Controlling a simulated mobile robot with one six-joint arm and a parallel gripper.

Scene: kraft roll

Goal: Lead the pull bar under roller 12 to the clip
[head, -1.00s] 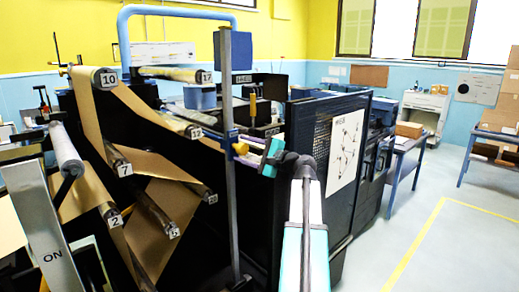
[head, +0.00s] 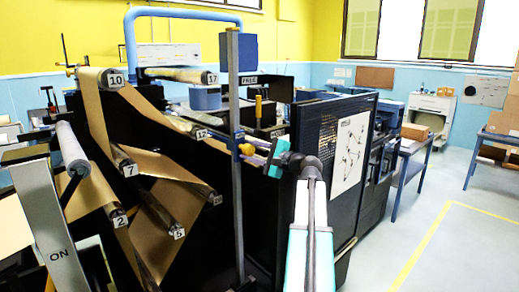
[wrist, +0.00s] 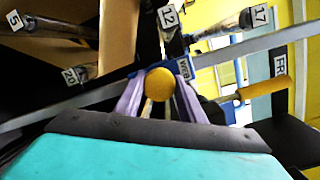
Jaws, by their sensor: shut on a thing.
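My gripper (head: 262,152) reaches the machine's front side beside a grey upright post. In the wrist view its purple fingers (wrist: 153,90) are shut around a round yellow knob (wrist: 160,84), which also shows in the head view (head: 247,149). The knob seems to be the end of the pull bar; most of the bar is hidden. A blue block (wrist: 182,68) marked WEB lies just behind the knob. Roller 12 (head: 180,122) is up and left of the gripper, with brown paper near it; it also shows in the wrist view (wrist: 172,45). I cannot make out the clip for certain.
The grey post (head: 237,210) stands close by the gripper. Rollers 7 (head: 122,156), 2 (head: 113,207), 5 (head: 168,222) and 17 (head: 180,75) carry or flank the web. Open floor (head: 440,240) lies right.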

